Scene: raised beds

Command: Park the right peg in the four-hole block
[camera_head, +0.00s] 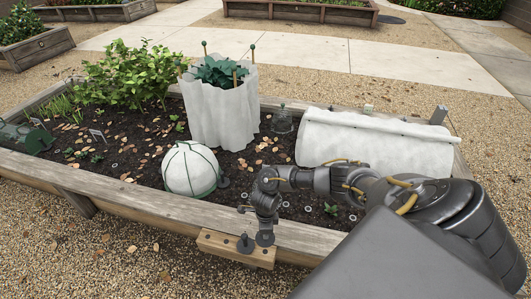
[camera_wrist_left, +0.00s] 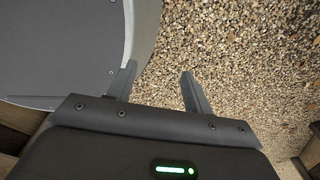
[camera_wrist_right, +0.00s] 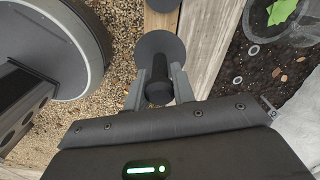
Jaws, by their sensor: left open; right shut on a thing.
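The four-hole block (camera_head: 222,243) is a pale wooden block at the bed's near edge; it shows at the top of the right wrist view (camera_wrist_right: 158,24). My right gripper (camera_wrist_right: 159,90) is shut on a dark peg with a wide round flange (camera_wrist_right: 160,48). In the head view the flange (camera_head: 265,239) is at the block's right part; I cannot tell whether the peg is seated. Another dark peg (camera_head: 245,243) stands on the block just left of it. The block's holes are not clearly visible. My left gripper (camera_wrist_left: 157,82) is open and empty over gravel, outside the head view.
The raised bed's wooden rim (camera_head: 130,196) runs beside the block. In the bed are a white dome with green ribs (camera_head: 190,170), a tall white sleeve (camera_head: 217,112) and a long white cover (camera_head: 360,142). Small rings lie on the soil. Gravel (camera_head: 110,260) in front is clear.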

